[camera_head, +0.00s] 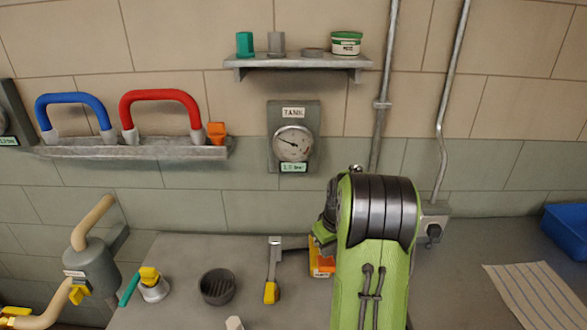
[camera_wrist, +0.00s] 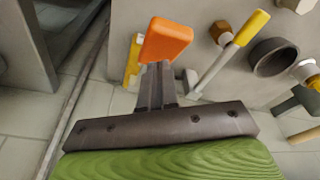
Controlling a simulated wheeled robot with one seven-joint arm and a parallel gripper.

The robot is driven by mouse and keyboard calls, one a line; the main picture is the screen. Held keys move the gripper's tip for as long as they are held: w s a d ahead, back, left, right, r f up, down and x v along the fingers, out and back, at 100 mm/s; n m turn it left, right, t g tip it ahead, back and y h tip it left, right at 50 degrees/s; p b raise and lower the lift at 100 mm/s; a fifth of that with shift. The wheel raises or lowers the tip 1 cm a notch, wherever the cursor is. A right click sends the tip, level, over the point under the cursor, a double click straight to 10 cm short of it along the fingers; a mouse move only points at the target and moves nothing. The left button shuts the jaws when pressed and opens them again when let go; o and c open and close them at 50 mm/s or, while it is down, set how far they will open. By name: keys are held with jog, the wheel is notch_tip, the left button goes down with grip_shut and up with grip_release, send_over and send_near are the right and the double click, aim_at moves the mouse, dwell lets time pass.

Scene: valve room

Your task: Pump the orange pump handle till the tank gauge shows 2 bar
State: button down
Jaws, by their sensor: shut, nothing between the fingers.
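The orange handle (camera_wrist: 166,40) shows in the wrist view as a blunt orange block right at the tips of my gripper (camera_wrist: 156,72). The two fingers are together with nothing between them; I cannot tell whether they touch the handle. In the head view an orange part (camera_head: 322,264) shows on the bench at the left edge of my arm, which hides much of the pump area and my fingers. The tank gauge (camera_head: 293,143) hangs on the wall under a TANK label; its needle points up and left. Its small green readout (camera_head: 294,168) is too small to read surely.
A striped cloth (camera_head: 537,294) and blue bin (camera_head: 569,237) lie right. A wall rail (camera_head: 132,150) bears blue and red handles. The bench right of my arm is mostly clear.

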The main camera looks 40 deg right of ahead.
jog(key=shift+f+b, duration=3.4)
jog(key=shift+f, duration=0.9)
notch_tip(320, 180, up, 9)
jog(key=p, duration=0.7)
jog(key=shift+f, duration=0.2)
jog(key=shift+f+b, duration=3.5)
jog(key=shift+f, duration=0.85)
notch_tip(320, 180, up, 9)
jog(key=p, duration=0.7)
jog(key=shift+f, duration=0.15)
